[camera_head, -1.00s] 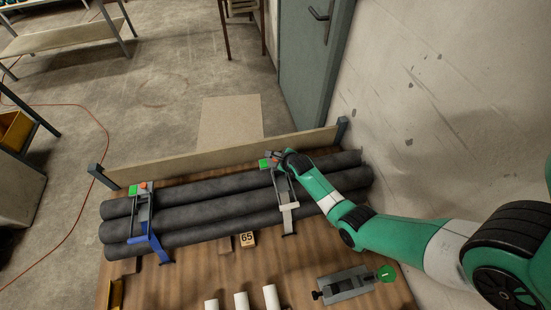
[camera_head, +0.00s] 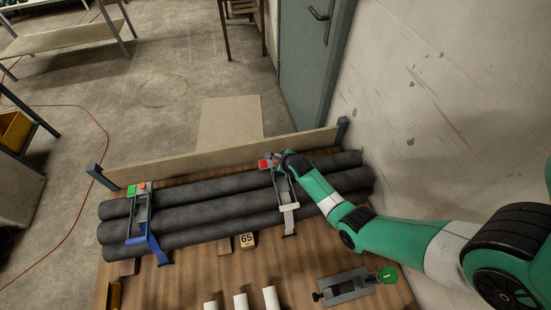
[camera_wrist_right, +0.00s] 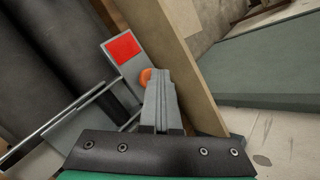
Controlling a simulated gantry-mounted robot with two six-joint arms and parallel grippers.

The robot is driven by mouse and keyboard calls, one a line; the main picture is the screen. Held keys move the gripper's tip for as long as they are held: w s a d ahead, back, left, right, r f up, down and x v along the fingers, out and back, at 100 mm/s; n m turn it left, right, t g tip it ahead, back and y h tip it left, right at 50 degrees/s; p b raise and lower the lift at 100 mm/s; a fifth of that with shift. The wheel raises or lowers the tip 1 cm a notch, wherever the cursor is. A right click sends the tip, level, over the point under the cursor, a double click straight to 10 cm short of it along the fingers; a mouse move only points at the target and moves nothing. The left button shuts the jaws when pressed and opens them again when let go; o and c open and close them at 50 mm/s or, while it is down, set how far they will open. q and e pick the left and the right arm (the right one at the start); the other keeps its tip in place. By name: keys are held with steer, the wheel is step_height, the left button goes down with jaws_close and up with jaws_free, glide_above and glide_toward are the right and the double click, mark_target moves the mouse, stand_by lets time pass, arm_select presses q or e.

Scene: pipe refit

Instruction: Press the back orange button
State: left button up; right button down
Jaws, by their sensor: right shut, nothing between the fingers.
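The clamp with a white handle (camera_head: 288,206) spans the dark pipes on the right. Its indicator square (camera_head: 265,164) is red, and it also shows red in the right wrist view (camera_wrist_right: 123,47). An orange button (camera_wrist_right: 146,76) beside that square is partly hidden by my right gripper (camera_wrist_right: 157,74). The shut, empty fingertips appear to touch it. In the head view my right gripper (camera_head: 279,159) is at this clamp's back end. The left clamp with a blue handle (camera_head: 147,242) has a green square (camera_head: 131,190) and an orange button (camera_head: 142,186). My left gripper is out of view.
Three dark pipes (camera_head: 205,209) lie across the wooden table. A low back board (camera_head: 220,157) stands close behind. In front are a block marked 65 (camera_head: 247,240), white tubes (camera_head: 241,301) and a grey device with a green disc (camera_head: 387,274). A wall rises at right.

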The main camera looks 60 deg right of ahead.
steer(key=shift+r, duration=0.1)
steer(key=shift+s+r+p, duration=0.1)
steer(key=shift+r+p, duration=0.75)
steer(key=shift+p, duration=0.05)
step_height(320, 180, up, 5)
steer(key=p, duration=0.4)
steer(key=shift+a, duration=0.1)
stand_by(0.7)
